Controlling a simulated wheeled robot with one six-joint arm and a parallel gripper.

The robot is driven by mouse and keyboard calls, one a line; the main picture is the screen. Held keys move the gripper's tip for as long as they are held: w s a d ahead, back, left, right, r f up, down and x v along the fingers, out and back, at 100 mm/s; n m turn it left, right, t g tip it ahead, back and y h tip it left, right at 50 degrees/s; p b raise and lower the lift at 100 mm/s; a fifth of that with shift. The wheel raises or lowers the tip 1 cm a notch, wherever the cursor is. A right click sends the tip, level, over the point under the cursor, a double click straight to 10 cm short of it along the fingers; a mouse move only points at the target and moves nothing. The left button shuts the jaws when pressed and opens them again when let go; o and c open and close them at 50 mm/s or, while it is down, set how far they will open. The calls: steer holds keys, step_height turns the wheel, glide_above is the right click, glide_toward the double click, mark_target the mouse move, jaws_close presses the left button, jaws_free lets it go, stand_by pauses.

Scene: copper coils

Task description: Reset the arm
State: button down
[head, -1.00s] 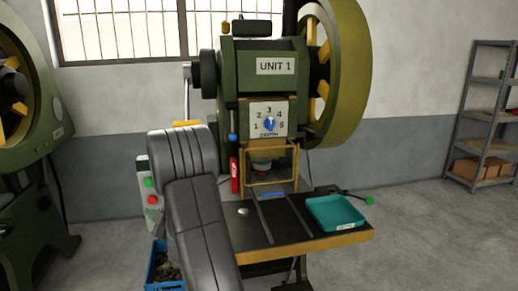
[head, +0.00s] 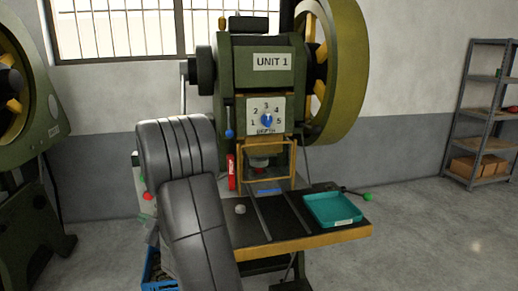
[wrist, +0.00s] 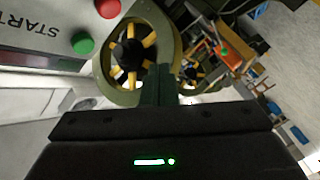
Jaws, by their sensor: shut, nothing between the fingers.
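My arm's dark grey links stand in front of the press at the left in the head view. My gripper (wrist: 160,90) is in the wrist view, shut and empty, above its dark body with a green light. In the head view my arm hides most of that box and I cannot make out the fingers.
The green UNIT 1 press (head: 265,60) has a depth dial (head: 267,119) and a guard frame (head: 270,160). Its table holds a teal tray (head: 333,224) and a small pale round piece (head: 240,209). A blue crate (head: 155,278) is at lower left. Floor at right is clear.

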steer(key=shift+w, duration=0.15)
steer(key=w, duration=0.2)
steer(key=w+a, duration=0.1)
steer(key=w, duration=0.2)
steer(key=shift+a+f+b, duration=0.15)
steer(key=shift+f+b, duration=0.05)
steer(key=shift+b, duration=0.2)
steer(key=shift+b, duration=0.75)
steer(key=r+p, duration=0.1)
steer(key=p, duration=0.3)
steer(key=shift+p, duration=0.4)
steer(key=shift+s+f+p, duration=0.1)
steer(key=shift+p, duration=0.3)
